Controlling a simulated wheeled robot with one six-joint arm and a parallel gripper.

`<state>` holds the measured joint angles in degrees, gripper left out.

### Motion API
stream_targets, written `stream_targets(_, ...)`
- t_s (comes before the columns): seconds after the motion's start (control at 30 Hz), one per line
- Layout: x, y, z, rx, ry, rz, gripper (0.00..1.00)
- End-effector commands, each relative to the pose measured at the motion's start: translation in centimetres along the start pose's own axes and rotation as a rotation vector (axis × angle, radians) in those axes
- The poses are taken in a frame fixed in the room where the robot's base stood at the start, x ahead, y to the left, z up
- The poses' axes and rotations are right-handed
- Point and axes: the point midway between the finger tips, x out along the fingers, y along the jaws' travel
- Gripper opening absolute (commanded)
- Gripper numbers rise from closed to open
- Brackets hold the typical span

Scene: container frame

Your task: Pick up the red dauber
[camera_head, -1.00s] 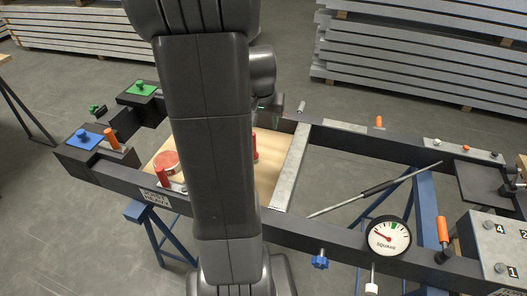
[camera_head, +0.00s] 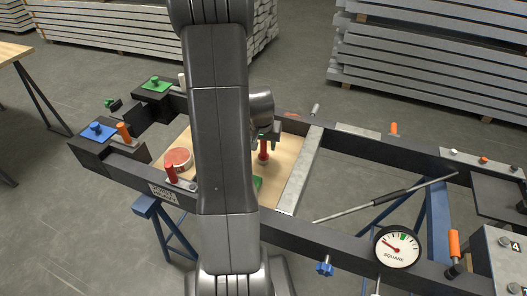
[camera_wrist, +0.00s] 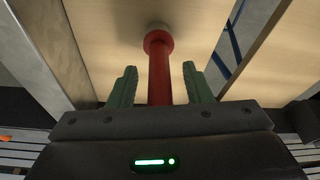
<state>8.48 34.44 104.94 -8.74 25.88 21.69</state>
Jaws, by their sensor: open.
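The red dauber (camera_head: 263,152) stands on the light wooden board, just right of my arm in the head view. In the wrist view its red shaft (camera_wrist: 160,82) runs between my gripper's green fingers, with a wider round end toward the board. My gripper (camera_wrist: 157,85) is open, one finger on each side of the shaft, with a visible gap at both sides. In the head view my gripper (camera_head: 267,134) is at the dauber's top, partly hidden by my arm.
The wooden board (camera_head: 285,158) lies inside a dark frame (camera_head: 315,236). A round red tin (camera_head: 177,160) and another red handle (camera_head: 171,173) are left of my arm. A grey metal bar (camera_head: 302,172) borders the board on the right. A green item (camera_head: 258,183) shows near my arm.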

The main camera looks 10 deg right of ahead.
Motion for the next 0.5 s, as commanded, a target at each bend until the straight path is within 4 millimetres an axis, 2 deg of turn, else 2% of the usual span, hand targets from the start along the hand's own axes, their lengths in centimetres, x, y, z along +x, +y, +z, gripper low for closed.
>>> stream_targets(0.13,0.9,0.01,-0.01,0.0,0.001,0.0,0.45)
stream_targets(0.37,0.94,0.0,-0.03,0.0,0.001,0.0,0.45)
stream_targets(0.5,0.93,0.0,-0.03,0.0,0.001,0.0,0.18)
